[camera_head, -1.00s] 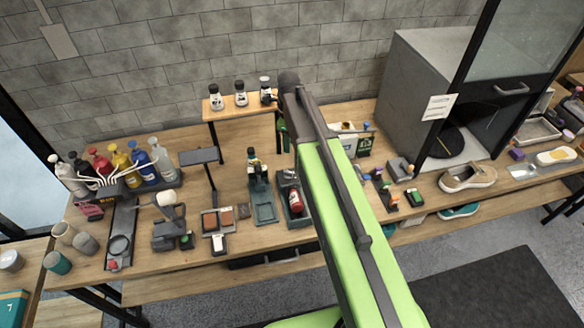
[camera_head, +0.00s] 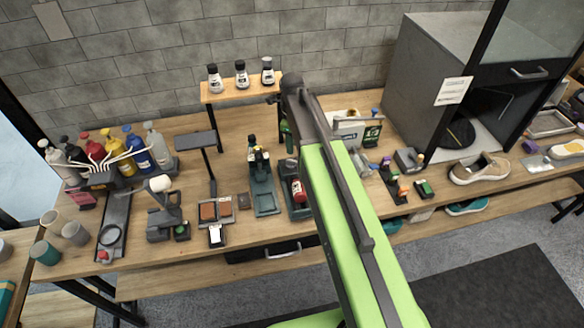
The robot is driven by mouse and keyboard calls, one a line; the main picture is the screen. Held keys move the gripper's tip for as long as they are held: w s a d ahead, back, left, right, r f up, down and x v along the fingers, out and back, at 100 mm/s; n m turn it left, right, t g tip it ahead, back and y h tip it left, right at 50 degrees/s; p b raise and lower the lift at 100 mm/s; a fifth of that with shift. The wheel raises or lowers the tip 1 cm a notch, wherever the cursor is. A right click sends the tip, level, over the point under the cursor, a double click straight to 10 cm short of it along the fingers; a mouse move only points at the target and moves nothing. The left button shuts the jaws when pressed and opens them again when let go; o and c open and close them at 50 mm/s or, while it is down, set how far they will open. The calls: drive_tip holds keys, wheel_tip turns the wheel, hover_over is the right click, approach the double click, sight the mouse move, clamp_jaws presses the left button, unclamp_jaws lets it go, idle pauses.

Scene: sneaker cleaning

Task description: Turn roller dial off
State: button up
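A dark grey device with a white roller (camera_head: 159,184) stands on the left half of the workbench. A small dark block with a green spot (camera_head: 181,232) sits at its front right; I take this to be the roller dial, but its setting is too small to read. My green arm runs up the middle of the picture, and its dark joint is near the shelf.
Pump bottles (camera_head: 130,145) stand behind the roller device, and cups (camera_head: 52,222) at the far left. A thin stand (camera_head: 198,141) and brush holders (camera_head: 264,190) lie between the device and my arm. A grey cabinet (camera_head: 425,85) and sneakers (camera_head: 478,168) are at right.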

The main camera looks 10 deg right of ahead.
sight(292, 161)
wheel_tip(292, 161, down, 8)
drive_tip(key=b, duration=0.6)
drive_tip(key=shift+b, duration=0.3)
drive_tip(key=shift+r, duration=0.1)
clamp_jaws()
